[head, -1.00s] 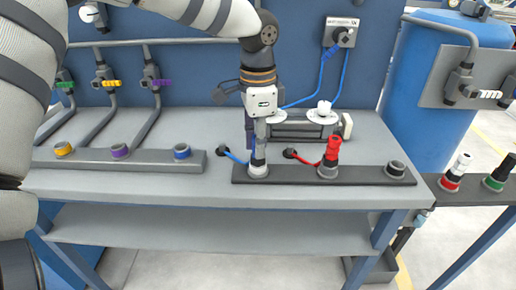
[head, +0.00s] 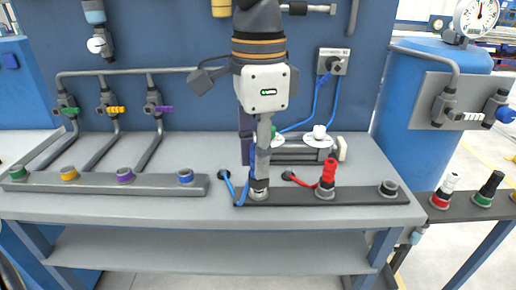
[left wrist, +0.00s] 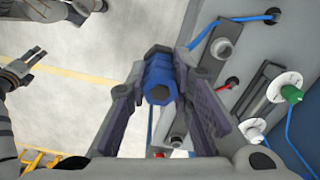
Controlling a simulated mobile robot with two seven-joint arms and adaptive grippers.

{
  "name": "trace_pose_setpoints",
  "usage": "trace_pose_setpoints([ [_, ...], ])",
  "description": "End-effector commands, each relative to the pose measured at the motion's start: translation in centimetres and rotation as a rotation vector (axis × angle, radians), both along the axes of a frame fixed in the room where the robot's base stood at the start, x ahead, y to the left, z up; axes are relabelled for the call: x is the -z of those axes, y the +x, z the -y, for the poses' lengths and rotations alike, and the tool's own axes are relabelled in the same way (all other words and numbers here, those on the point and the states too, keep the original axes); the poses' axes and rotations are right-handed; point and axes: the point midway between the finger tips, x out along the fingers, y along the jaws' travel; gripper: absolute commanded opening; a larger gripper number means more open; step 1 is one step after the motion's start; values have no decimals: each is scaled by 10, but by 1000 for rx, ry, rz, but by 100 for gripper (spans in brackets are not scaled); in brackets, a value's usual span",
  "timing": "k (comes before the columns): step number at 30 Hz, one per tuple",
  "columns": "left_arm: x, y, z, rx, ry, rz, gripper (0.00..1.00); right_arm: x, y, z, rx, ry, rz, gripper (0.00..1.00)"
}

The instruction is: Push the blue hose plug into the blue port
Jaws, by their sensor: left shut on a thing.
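My left gripper (head: 258,185) is over the left end of the dark rack, near its left socket. In the left wrist view its fingers (left wrist: 160,100) are closed around the blue hose plug (left wrist: 158,78), which has a dark end. In the head view the fingers mostly hide the plug; the blue hose (head: 243,188) loops up beside them from the bench. The blue port (head: 185,176) is at the right end of the long grey block, left of the gripper and apart from it.
A red plug (head: 327,172) stands in the dark rack (head: 360,192), right of the gripper. The grey block (head: 90,182) also carries green, yellow and purple ports. White and black plugs (head: 487,188) stand at the far right.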

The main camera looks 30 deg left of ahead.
Motion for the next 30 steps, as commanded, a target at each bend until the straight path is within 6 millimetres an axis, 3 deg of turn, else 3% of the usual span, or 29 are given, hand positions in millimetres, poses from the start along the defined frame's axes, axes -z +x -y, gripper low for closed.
trace_pose_setpoints([
  [9, -4, 0, 1, 0, -1, 3, 0, 0, 0, 0, 0, 0, 1, 40],
  [30, -76, 1, 1, 0, -1, 4, 0, 0, 0, 0, 0, 0, 0, 40],
])
